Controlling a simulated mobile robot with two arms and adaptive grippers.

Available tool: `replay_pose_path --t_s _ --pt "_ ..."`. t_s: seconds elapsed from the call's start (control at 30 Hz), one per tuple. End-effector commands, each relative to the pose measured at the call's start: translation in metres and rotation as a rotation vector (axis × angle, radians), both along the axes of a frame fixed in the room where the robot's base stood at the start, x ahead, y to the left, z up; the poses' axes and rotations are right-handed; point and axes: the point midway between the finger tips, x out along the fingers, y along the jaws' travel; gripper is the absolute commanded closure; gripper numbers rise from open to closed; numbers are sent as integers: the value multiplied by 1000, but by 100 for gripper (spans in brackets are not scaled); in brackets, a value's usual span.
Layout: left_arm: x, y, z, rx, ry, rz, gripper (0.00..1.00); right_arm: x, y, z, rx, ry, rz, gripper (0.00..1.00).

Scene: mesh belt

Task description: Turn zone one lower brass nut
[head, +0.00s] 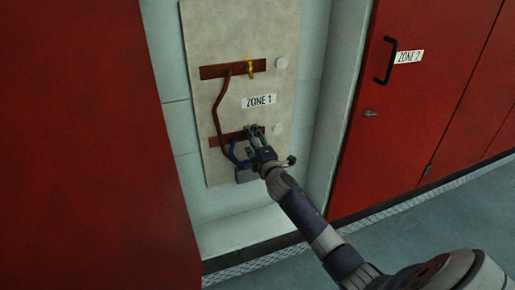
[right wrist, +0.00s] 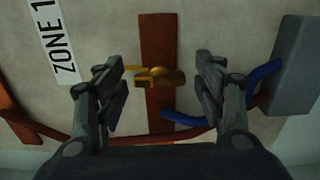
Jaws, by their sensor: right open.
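The zone one lower brass nut (right wrist: 160,77) sits on the lower copper-brown bar (right wrist: 157,35) in the right wrist view. A yellow piece sticks out from its left side. My right gripper (right wrist: 153,82) is open, with one finger on each side of the nut and a visible gap to each. In the head view my right gripper (head: 256,132) is at the lower bar (head: 219,140) below the ZONE 1 label (head: 259,100) and mostly hides the nut. My left gripper is not in view.
The upper bar (head: 215,72) carries another brass fitting (head: 249,66). A red cable (head: 218,98) and a blue cable (head: 233,151) run at the left; a grey box (right wrist: 300,66) is close by. The closed red ZONE 2 door (head: 392,130) stands at right.

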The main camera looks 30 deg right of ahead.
Motion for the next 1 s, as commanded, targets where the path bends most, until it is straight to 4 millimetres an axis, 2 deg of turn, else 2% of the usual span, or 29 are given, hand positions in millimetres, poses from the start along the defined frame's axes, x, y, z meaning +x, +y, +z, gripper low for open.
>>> replay_pose_path --t_s 0.17,0.4,0.6,0.8,1.0 --pt "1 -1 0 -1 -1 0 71 -21 5 -1 -1 1 1 37" --pt "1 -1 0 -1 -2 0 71 -66 16 -2 1 3 1 37" --pt "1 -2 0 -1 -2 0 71 -97 23 -1 1 2 1 37" --pt "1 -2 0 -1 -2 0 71 -112 26 0 1 1 -1 37" --pt "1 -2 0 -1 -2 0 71 -114 27 0 1 0 -1 37"
